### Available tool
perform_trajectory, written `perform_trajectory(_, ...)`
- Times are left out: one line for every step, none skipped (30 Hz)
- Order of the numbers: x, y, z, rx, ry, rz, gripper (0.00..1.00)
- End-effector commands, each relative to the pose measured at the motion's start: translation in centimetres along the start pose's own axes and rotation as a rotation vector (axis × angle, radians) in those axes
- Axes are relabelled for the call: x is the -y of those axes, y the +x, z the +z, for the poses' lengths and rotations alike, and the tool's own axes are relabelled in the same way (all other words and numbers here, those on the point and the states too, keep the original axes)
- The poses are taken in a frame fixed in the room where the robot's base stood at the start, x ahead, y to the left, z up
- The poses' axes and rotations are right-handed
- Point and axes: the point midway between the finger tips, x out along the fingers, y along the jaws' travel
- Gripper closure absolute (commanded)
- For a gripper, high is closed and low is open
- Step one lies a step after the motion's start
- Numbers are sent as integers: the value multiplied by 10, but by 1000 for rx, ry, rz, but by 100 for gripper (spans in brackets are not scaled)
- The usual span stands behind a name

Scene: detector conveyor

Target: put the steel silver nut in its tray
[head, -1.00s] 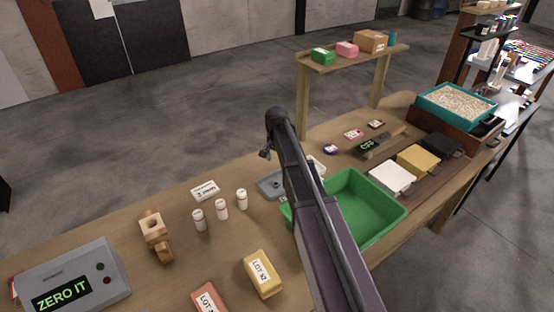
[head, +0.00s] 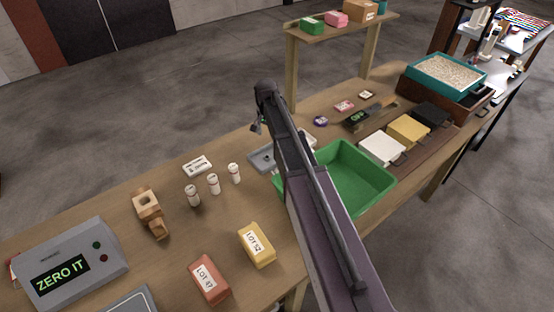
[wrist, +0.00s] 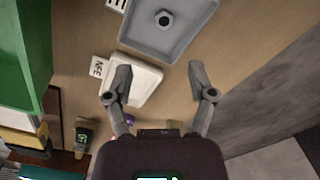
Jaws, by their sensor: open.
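A grey hexagonal nut (wrist: 165,18) with a dark hole lies in the grey tray (wrist: 180,44) at the top of the wrist view. A smaller white tray (wrist: 146,84) lies just below it, partly behind the left finger; no nut shows in its visible part. My gripper (wrist: 158,68) is open and empty, its fingertips spread above the white tray's right side and the bare wood beside it. In the head view the grey tray (head: 262,161) shows left of my arm, which hides part of the area; the nut cannot be made out there.
A green bin (head: 358,180) stands right of my arm and also shows in the wrist view (wrist: 22,60). White bottles (head: 213,184), a yellow block (head: 257,244) and a red block (head: 209,279) stand to the left. A raised shelf (head: 345,30) is behind.

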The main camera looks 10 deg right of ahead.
Motion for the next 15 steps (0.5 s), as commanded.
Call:
perform_trajectory(-7,0,10,0,-17,0,28)
perform_trajectory(-10,0,15,0,-31,0,28)
perform_trajectory(-16,0,23,0,-52,0,28)
perform_trajectory(-20,0,30,0,-71,0,28)
perform_trajectory(-26,0,37,0,-90,0,28)
perform_trajectory(-33,0,47,0,-120,0,28)
perform_trajectory(-38,0,56,0,-144,-1,28)
perform_trajectory(-44,0,64,0,-169,-1,28)
perform_trajectory(-53,0,76,0,-205,-1,28)
perform_trajectory(-59,0,85,0,-233,-1,28)
perform_trajectory(-66,0,95,0,-261,-1,28)
perform_trajectory(-74,0,107,0,-299,-1,28)
perform_trajectory(-81,0,116,0,-328,-1,28)
perform_trajectory(-87,0,125,0,-356,-2,28)
perform_trajectory(-95,0,137,0,-394,-2,28)
